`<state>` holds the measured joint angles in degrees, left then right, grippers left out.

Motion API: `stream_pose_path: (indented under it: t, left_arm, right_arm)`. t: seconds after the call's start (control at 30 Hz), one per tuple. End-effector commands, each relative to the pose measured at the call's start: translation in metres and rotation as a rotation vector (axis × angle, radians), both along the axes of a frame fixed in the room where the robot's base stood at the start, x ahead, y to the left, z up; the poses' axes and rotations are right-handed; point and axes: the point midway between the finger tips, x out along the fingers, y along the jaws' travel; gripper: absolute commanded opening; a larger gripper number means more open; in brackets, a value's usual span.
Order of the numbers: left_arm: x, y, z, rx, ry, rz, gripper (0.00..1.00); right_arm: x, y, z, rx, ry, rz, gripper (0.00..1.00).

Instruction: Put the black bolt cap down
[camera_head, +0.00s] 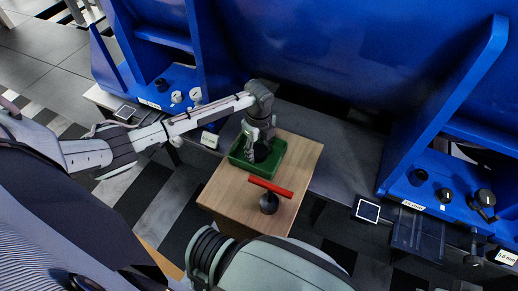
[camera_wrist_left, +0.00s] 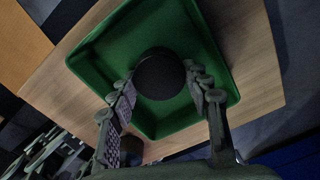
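The black bolt cap (camera_wrist_left: 160,75) is a round dark piece, seen from above in the left wrist view, over the inside of the green tray (camera_wrist_left: 222,75). My left gripper (camera_wrist_left: 160,78) has one finger against each side of it and appears shut on it. In the head view the left gripper (camera_head: 256,150) reaches down into the green tray (camera_head: 279,158), and the cap (camera_head: 261,151) shows dark at its fingertips. I cannot tell whether the cap touches the tray floor. My right gripper is out of view.
The tray stands on a small wooden table (camera_head: 305,165). Blue racks (camera_head: 330,40) rise behind. A blue shelf at right holds dark parts (camera_head: 445,195).

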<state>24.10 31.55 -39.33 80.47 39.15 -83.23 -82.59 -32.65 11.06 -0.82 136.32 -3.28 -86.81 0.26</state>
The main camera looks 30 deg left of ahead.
Motion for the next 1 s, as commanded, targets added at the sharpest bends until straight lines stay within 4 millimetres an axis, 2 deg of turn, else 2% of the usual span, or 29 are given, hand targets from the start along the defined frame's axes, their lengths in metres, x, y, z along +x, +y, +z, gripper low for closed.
stream_pose_path:
  t: [0.03,0.13,0.4,0.53,0.6,0.7,1.0]
  left_arm:
    - [0.000,0.000,0.000,0.000,0.000,0.000,0.56]
    - [0.000,0.000,0.000,0.000,0.000,0.000,0.67]
    - [0.000,0.000,0.001,0.000,0.000,0.000,0.67]
    - [0.001,0.000,0.011,0.000,-0.002,0.000,0.67]
    - [0.001,0.001,0.022,0.001,-0.003,-0.001,0.67]
    - [0.001,0.000,0.043,0.000,-0.003,-0.002,0.67]
    - [0.001,0.000,0.103,0.000,-0.003,0.000,0.67]
  right_arm:
    - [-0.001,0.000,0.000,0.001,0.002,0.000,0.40]
    - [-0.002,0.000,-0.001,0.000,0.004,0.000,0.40]
    - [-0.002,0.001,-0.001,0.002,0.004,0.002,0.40]
    - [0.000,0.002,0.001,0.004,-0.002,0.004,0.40]
    - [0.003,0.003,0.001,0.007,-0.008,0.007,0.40]
    - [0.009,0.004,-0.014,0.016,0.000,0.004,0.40]
    - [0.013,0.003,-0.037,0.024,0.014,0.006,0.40]
